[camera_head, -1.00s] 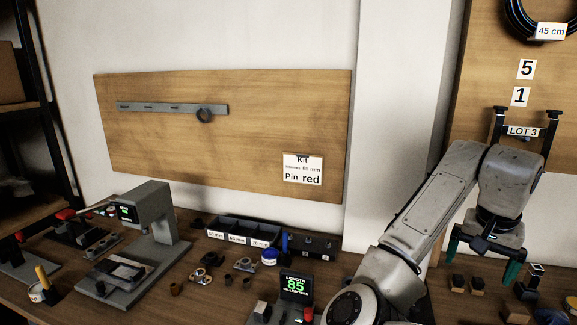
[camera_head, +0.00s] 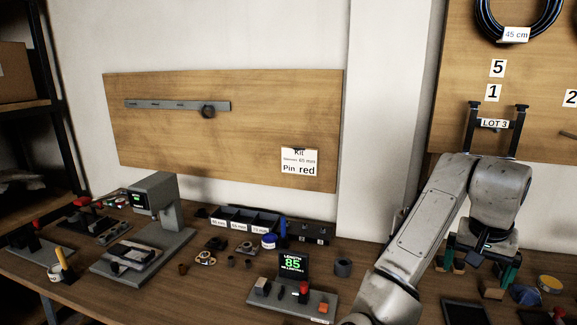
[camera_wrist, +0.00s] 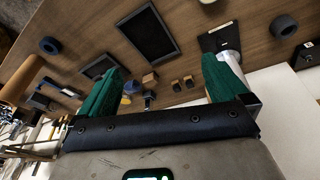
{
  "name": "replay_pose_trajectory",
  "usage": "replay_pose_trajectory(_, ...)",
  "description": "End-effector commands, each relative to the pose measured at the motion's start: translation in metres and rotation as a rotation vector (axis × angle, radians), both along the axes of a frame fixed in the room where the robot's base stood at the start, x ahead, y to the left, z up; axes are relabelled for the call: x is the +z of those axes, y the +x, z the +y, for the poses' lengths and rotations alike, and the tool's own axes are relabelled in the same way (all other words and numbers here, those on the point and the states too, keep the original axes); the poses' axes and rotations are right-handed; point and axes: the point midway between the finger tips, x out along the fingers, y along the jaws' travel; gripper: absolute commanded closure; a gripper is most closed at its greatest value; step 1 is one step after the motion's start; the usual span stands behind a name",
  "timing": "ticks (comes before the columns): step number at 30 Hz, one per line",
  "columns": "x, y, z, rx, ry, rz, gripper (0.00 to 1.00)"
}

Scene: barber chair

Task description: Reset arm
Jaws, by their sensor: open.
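My gripper (camera_head: 474,268) hangs at the right of the head view, pointing down over the right part of the bench, with green fingers. In the wrist view the two green fingers (camera_wrist: 160,85) stand wide apart with nothing between them. The gripper is open and empty. Small wooden blocks with dark tops lie beyond the fingers in the wrist view, and they look apart from them. My forearm hides part of the bench in the head view.
The bench (camera_head: 215,300) holds a grey press (camera_head: 160,205), a length display reading 85 (camera_head: 293,264), a divided bin (camera_head: 245,220) and a dark ring (camera_head: 343,267). A LOT 3 holder (camera_head: 495,124) stands behind my arm.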

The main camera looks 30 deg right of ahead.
Motion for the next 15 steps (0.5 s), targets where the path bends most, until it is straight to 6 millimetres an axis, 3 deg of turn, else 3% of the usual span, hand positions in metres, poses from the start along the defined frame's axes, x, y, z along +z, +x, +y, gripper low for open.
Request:
replay_pose_trajectory(8, -0.023, 0.0, 0.003, 0.076, -0.1, 0.045, 0.0)
replay_pose_trajectory(15, -0.062, 0.004, 0.02, 0.244, -0.217, 0.101, 0.0)
